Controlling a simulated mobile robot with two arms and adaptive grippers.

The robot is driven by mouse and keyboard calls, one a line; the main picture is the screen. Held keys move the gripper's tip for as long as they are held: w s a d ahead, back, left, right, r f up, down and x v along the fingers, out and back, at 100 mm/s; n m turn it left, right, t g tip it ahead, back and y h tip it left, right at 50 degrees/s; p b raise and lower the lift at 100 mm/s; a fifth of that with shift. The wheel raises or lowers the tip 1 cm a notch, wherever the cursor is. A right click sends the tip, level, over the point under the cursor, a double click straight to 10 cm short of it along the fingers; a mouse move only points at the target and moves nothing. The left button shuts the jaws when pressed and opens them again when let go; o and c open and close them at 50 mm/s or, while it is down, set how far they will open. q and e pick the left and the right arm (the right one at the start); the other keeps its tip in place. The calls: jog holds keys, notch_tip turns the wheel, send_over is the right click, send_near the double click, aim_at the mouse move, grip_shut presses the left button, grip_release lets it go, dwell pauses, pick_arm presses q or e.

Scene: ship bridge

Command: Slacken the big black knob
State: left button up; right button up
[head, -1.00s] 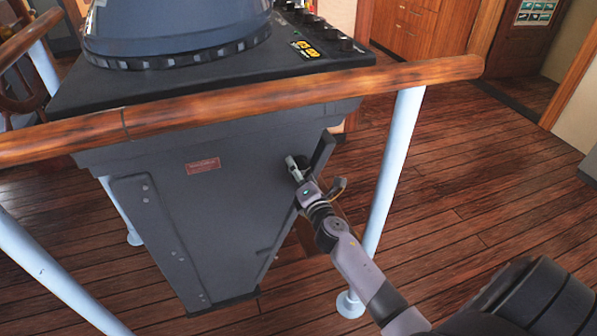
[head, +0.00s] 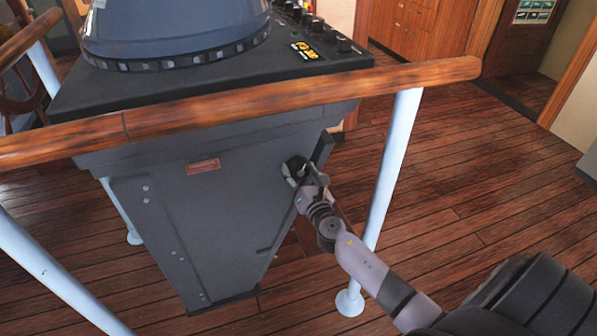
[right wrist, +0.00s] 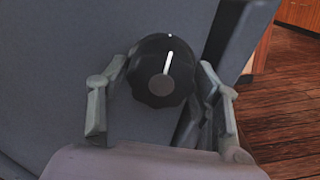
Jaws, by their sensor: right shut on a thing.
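The big black knob (right wrist: 158,88) has a fluted edge and a white line that stands nearly upright, its top leaning slightly right. It sits on the sloping side of a dark grey console (head: 215,225). In the head view the knob (head: 292,165) is small and partly covered by my right gripper (head: 302,174). In the right wrist view the fingers of my right gripper (right wrist: 162,76) stand on either side of the knob and are shut on it. My left gripper is not in view.
A wooden handrail (head: 240,107) on pale blue posts (head: 393,170) runs in front of the console, and my right arm reaches below it. A row of small black knobs (head: 318,29) is on the console top. The plank floor (head: 470,190) at right is clear.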

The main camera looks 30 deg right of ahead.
jog(key=shift+f, duration=0.1)
dwell(0.3)
jog(key=o, duration=0.9)
jog(key=shift+o, duration=0.3)
jog(key=v, duration=1.2)
jog(key=shift+a, duration=0.1)
